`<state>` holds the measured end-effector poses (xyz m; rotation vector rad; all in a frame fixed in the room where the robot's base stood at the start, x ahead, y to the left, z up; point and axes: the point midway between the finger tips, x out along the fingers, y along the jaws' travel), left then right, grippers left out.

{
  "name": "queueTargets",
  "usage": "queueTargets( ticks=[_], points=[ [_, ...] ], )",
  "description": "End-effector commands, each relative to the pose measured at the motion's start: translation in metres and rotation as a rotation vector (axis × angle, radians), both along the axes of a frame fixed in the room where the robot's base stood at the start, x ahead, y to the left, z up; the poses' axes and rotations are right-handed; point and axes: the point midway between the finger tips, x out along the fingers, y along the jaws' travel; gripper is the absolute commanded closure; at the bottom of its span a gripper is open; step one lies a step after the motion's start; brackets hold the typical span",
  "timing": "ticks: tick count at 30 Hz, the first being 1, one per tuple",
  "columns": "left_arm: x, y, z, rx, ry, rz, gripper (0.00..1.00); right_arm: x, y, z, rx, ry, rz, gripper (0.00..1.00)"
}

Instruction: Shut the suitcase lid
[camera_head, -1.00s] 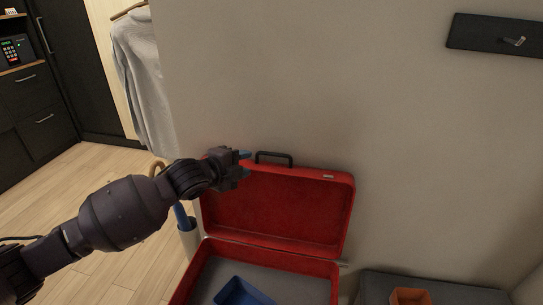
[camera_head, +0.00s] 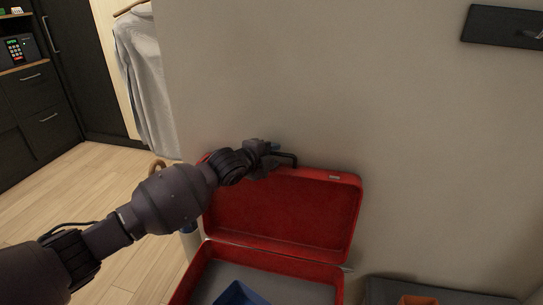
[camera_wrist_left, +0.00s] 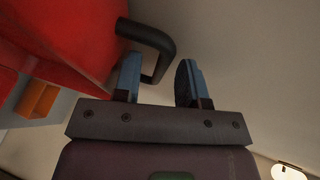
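The red suitcase stands open against the wall. Its lid (camera_head: 285,215) is upright, with a black handle (camera_head: 293,158) on the top edge; the handle also shows in the left wrist view (camera_wrist_left: 155,36). The base (camera_head: 300,255) lies flat below, cut off by the bottom edge. My left gripper (camera_head: 272,154) is at the lid's top edge, by the left end of the handle. In the wrist view its blue-tipped fingers (camera_wrist_left: 160,66) are apart, and the handle's bent end appears close to the left finger; I cannot tell if they touch. My right gripper is out of view.
A blue tray (camera_head: 240,293) lies in the suitcase base. A dark bench (camera_head: 450,290) with an orange box (camera_head: 418,300) stands to the right. The wall is close behind the lid. A grey garment (camera_head: 145,80) hangs at the left.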

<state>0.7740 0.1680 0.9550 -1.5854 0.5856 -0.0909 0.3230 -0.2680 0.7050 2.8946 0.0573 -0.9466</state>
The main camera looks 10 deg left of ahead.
Motion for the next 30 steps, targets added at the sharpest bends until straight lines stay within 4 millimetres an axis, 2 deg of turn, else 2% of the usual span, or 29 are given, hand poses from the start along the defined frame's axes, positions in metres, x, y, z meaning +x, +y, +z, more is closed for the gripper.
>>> queueTargets(
  ticks=[5, 12, 13, 23, 30],
  points=[
    [0.0, 0.0, 0.001, 0.0, -0.001, 0.0, 0.62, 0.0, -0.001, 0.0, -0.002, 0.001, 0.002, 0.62],
    [0.0, 0.0, 0.0, 0.0, 0.0, 0.0, 0.99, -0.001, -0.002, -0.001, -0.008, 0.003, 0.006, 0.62],
    [0.0, 0.0, 0.0, 0.0, 0.0, 0.0, 1.0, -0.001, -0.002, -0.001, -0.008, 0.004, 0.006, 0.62],
    [-0.004, 0.0, 0.001, -0.001, -0.009, 0.0, 1.0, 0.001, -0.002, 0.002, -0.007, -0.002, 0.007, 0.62],
    [-0.031, 0.0, 0.007, -0.001, -0.085, 0.0, 1.0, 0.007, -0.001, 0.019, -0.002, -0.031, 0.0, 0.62]
  ],
)
